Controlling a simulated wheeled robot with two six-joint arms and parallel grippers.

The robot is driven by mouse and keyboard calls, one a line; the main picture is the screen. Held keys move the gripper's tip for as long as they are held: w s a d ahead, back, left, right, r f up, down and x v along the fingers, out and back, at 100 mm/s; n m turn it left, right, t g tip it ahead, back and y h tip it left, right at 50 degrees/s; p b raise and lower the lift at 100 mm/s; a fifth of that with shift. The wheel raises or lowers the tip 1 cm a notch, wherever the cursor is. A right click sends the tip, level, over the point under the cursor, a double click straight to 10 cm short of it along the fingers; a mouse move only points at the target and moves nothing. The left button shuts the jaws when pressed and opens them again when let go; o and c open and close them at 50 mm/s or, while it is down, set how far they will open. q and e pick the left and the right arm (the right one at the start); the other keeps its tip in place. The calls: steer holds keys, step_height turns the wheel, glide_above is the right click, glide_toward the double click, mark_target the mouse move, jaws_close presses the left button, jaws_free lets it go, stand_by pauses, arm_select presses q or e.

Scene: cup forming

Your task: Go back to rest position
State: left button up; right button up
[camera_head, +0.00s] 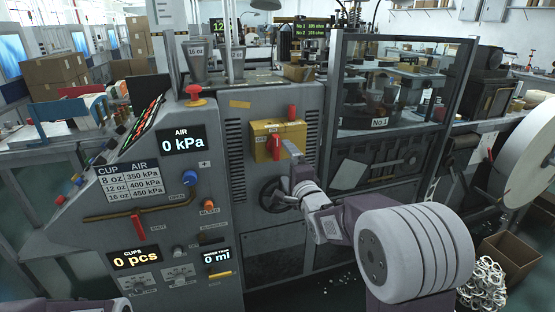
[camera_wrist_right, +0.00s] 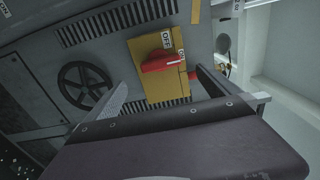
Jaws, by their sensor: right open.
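My right gripper (camera_head: 283,182) is in front of the grey machine, between the yellow switch box (camera_head: 262,142) and the black handwheel (camera_head: 268,195), which it partly covers in the head view. In the right wrist view my right gripper (camera_wrist_right: 160,82) is open, with its fingers wide apart and nothing between them. The red switch knob (camera_wrist_right: 158,63) on the yellow box is beyond the fingertips, and its white mark points right, by the ON label. The handwheel (camera_wrist_right: 84,86) is left of the fingers. My left gripper is not in view.
A glass-sided enclosure (camera_head: 395,100) is at the right. A cardboard box (camera_head: 515,255) and a large paper roll (camera_head: 530,150) are at the far right.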

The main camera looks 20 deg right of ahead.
steer(key=s+a+f+n+g, duration=0.1)
steer(key=s+f+n+g, duration=0.25)
steer(key=s+f, duration=0.35)
steer(key=s+a+f+n+g, duration=0.25)
steer(key=s+f+g, duration=0.25)
steer(key=f, duration=0.5)
steer(key=s+f+n+g, duration=0.4)
steer(key=s+f+n, duration=0.15)
steer(key=s, duration=0.35)
steer(key=s+f+n+g, duration=0.4)
steer(key=s+n+g, duration=0.15)
steer(key=s, duration=0.45)
step_height(320, 180, up, 17)
steer(key=t+p, duration=0.1)
steer(key=p, duration=1.6)
steer(key=shift+w+d+f+n, duration=0.15)
steer(key=shift+w+d+n, duration=0.05)
steer(key=shift+d+n, duration=0.15)
